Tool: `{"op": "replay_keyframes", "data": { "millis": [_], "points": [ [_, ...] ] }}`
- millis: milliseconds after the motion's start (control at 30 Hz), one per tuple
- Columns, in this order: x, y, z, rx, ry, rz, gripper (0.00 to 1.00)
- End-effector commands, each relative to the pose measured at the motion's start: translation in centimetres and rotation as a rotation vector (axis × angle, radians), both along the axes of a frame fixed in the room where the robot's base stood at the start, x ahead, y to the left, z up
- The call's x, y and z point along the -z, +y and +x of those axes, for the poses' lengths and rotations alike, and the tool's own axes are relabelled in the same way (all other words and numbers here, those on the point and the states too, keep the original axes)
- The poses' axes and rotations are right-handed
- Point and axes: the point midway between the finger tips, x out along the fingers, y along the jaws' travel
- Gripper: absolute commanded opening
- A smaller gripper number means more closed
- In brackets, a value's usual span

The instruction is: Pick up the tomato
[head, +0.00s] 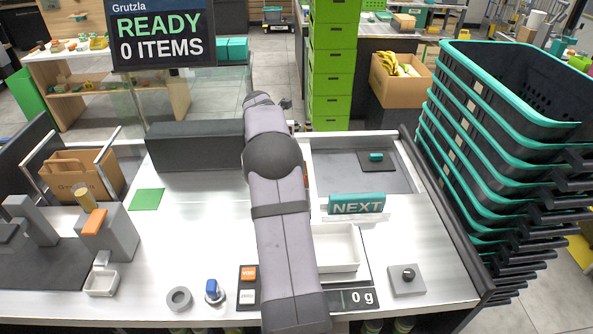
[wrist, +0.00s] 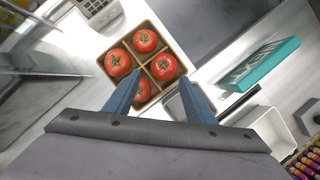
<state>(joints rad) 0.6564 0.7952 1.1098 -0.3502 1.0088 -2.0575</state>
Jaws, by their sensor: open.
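Several red tomatoes (wrist: 144,41) with green stems sit in the compartments of a divided cardboard box (wrist: 183,49) in the wrist view. My gripper (wrist: 158,82) is open, its two blue-grey fingers pointing at the near part of the box. One tomato (wrist: 164,67) shows between the fingertips, and another (wrist: 140,92) is partly covered by the left finger. A further tomato (wrist: 118,63) lies at the left. Nothing is held. I cannot tell the height of the fingertips above the tomatoes. In the head view, my arm hides the tomatoes.
A teal NEXT sign (head: 356,205) stands right of my arm, also in the wrist view (wrist: 260,65). A white tray (head: 338,248) sits nearer. Stacked black-and-teal baskets (head: 500,120) border the right. A dark grey block (head: 195,147) stands left; bare counter (head: 195,235) lies before it.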

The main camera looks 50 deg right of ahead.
Motion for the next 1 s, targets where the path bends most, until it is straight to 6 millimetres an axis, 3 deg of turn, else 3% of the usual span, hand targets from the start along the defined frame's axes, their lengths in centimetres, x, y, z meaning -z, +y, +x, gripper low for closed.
{"op": "replay_keyframes", "data": {
  "millis": [667, 1000],
  "points": [
    [2.3, -1.4, -0.7, -0.011, 0.024, -0.005, 0.50],
    [5.8, -2.6, -0.9, -0.009, 0.023, -0.004, 0.50]
  ]
}}
